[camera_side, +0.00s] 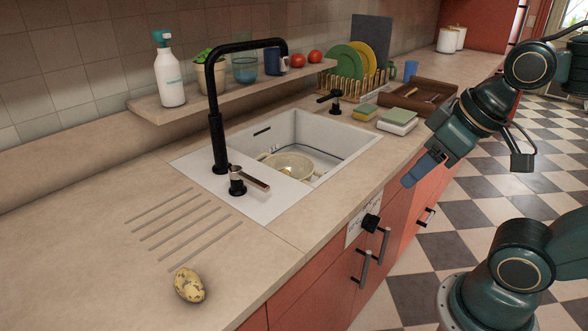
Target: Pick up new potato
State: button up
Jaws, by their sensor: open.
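A new potato (189,285), yellowish with dark patches, lies on the beige counter near its front edge, at the lower left of the side view. It is just below the drain grooves. My gripper (410,181) is at the right, in the air in front of the counter's edge and beyond the sink, far from the potato. Its blue fingers point down and to the left. They appear open, and nothing shows between them.
A white sink (262,192) with a colander (289,167) inside lies between my gripper and the potato. A tall black faucet (217,140) and a lever (238,182) rise beside it. Sponges (397,121) and a wooden tray (412,97) sit beyond. Counter around the potato is clear.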

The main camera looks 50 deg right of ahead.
jog(key=n+g+y, duration=0.2)
jog(key=g+y, duration=0.1)
jog(key=y, duration=0.1)
send_over(193, 276)
jog(key=s+d, duration=0.3)
jog(key=d, duration=0.1)
notch_tip(193, 276, down, 6)
jog(key=shift+s+d+r, duration=0.1)
jog(key=shift+d+r, duration=0.05)
jog(key=shift+d, duration=0.05)
jog(key=shift+x, duration=4.25)
